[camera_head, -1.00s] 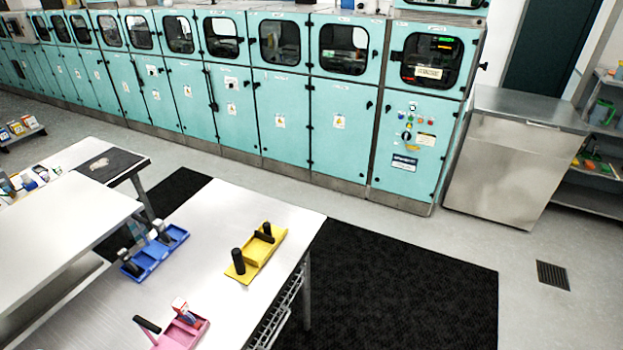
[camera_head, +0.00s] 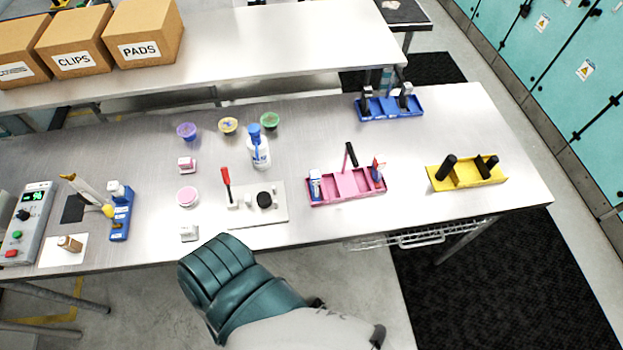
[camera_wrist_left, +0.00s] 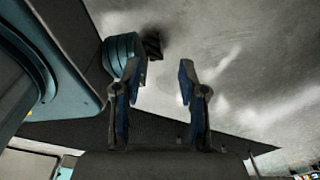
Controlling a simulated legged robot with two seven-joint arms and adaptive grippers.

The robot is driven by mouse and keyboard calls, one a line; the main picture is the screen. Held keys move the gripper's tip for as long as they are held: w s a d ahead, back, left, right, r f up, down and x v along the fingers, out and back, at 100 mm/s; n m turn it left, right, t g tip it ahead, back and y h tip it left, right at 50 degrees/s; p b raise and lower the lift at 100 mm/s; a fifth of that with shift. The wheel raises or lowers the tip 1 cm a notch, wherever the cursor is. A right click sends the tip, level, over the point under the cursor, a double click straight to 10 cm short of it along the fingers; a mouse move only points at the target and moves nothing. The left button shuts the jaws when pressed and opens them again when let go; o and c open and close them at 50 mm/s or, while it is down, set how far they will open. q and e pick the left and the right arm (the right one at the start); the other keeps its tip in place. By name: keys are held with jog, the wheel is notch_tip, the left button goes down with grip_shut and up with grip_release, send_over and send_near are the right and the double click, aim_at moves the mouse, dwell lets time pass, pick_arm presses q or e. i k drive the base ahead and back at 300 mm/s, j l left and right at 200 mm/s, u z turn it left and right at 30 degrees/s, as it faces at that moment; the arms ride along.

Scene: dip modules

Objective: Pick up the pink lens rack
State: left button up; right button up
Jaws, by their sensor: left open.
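The pink lens rack (camera_head: 345,187) lies on the metal table in the head view, right of middle and close to the front edge. It has an upright handle with a black top (camera_head: 351,153). A small white and blue bottle (camera_head: 315,184) stands in its left end, and a small red, white and blue item (camera_head: 378,171) in its right end. My left gripper (camera_wrist_left: 160,72) shows in the left wrist view, open and empty, with floor behind its fingers. The rack is not recognisable in that view. Neither gripper shows in the head view.
A yellow rack (camera_head: 467,176) is right of the pink one, a blue rack (camera_head: 390,107) behind it. A white plate (camera_head: 257,214) with a red-handled tool and a blue-capped bottle (camera_head: 259,152) are to its left. My teal arm part (camera_head: 232,280) is before the table.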

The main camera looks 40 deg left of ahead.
aim_at(344, 185)
jog(key=u, duration=1.1)
jog(key=j+z, duration=0.1)
jog(key=z, duration=0.2)
